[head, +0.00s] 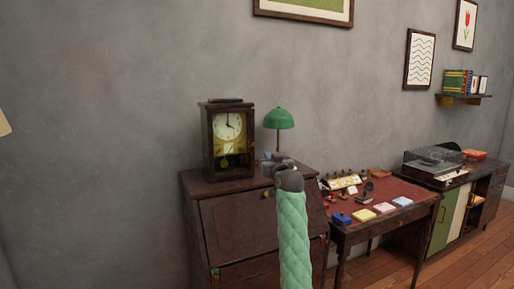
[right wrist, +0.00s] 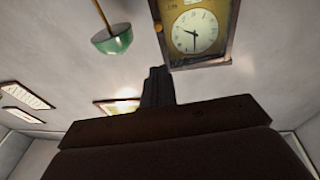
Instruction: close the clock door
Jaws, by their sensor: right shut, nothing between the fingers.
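The clock (head: 229,126) is a dark wooden case with a pale round dial and a yellowish lower front. It stands upright on top of the wooden bureau (head: 220,187). I cannot tell whether its framed door stands ajar or lies flush. My right gripper (head: 268,164) is shut and empty, at the lower right of the clock, above the bureau top. In the right wrist view the clock (right wrist: 194,32) appears turned over at the top, beyond my dark fingers (right wrist: 157,74). No contact between fingers and clock is visible. My left gripper is out of view.
A green lamp (head: 279,119) stands right of the clock, close behind my right gripper; it also shows in the right wrist view (right wrist: 111,40). A red-topped desk (head: 385,188) with small items and a record player (head: 433,161) are farther right. The wall left of the clock is bare.

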